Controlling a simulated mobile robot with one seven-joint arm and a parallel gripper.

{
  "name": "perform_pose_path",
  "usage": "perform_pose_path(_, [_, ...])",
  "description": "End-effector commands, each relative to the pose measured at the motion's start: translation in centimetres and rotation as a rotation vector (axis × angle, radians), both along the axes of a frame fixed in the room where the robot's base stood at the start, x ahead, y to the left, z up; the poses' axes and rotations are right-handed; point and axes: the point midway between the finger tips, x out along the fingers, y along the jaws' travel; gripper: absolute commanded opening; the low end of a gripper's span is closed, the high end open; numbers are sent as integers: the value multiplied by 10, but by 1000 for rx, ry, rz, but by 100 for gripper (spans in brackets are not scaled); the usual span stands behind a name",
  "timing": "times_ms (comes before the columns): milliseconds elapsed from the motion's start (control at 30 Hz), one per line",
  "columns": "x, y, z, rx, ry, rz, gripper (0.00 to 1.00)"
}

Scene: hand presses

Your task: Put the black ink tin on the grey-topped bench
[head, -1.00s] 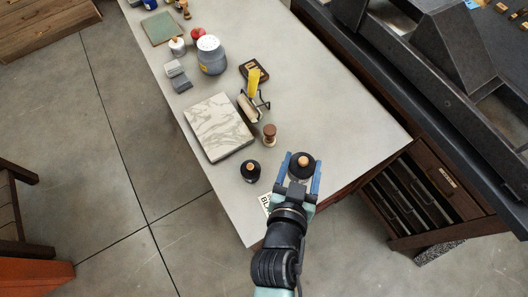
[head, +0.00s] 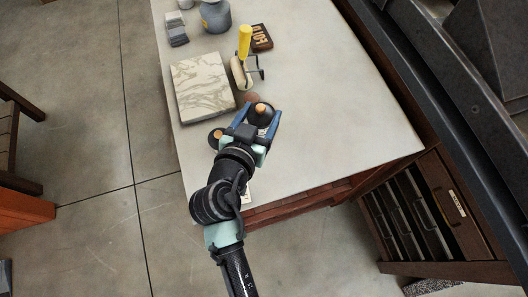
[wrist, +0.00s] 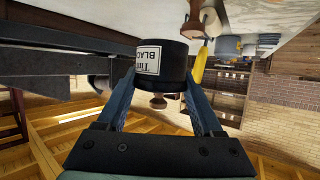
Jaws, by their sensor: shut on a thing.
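A marbled slab (head: 203,86), a roller with a yellow handle (head: 243,60), a dark lettered block (head: 261,38) and a grey jar (head: 215,15) stand behind. A brown wooden stamp (head: 252,97) is close behind the tin. The bench's right part is clear. A drawer cabinet (head: 430,215) stands right.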

Motion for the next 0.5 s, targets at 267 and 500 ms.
perform_pose_path(267, [19, -3, -25, 6, -12, -282, 0])
perform_pose_path(500, [14, -7, -22, 4, -5, -454, 0])
